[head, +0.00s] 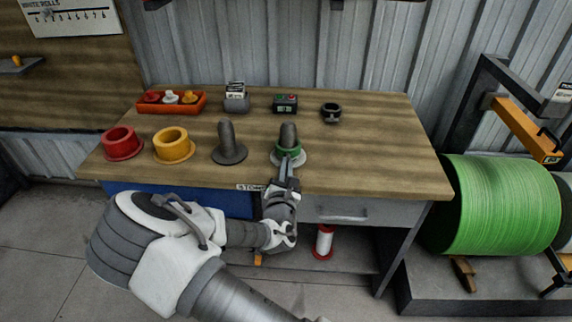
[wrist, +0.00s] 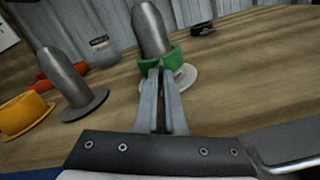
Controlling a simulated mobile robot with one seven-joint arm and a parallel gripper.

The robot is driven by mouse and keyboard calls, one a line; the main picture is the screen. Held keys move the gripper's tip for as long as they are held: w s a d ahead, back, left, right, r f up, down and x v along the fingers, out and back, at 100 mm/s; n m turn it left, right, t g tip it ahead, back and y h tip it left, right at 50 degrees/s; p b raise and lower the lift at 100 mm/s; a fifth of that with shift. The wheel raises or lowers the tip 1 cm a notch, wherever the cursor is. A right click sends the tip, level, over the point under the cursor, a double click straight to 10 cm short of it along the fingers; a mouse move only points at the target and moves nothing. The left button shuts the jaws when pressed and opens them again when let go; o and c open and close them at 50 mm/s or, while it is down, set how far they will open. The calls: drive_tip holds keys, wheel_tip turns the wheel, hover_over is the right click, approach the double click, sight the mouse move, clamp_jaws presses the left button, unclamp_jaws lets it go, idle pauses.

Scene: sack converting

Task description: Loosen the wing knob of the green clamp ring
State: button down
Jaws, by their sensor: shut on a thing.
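The green clamp ring (head: 288,151) sits low around a grey round-topped post with a pale base disc, at the right of the front row on the workbench. It also shows in the wrist view (wrist: 174,58). My gripper (head: 287,165) reaches it from the front edge of the bench. In the wrist view, my gripper's fingers (wrist: 162,75) are nearly together at the front of the ring, shut on the wing knob. The knob itself is hidden between the fingertips, so I cannot see how far it is turned.
A second grey post (head: 229,143) stands bare left of the ring. Yellow (head: 173,146) and red (head: 122,143) collars stand further left. An orange tray (head: 172,104), a card holder (head: 236,101), a small device (head: 285,104) and a black ring (head: 331,113) line the back. The bench's right side is clear.

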idle(0.4)
drive_tip(key=c, duration=1)
unclamp_jaws()
drive_tip(key=s+p, duration=0.1)
drive_tip(key=s, duration=1.6)
drive_tip(key=shift+s+a, duration=0.2)
drive_tip(key=shift+a, duration=0.05)
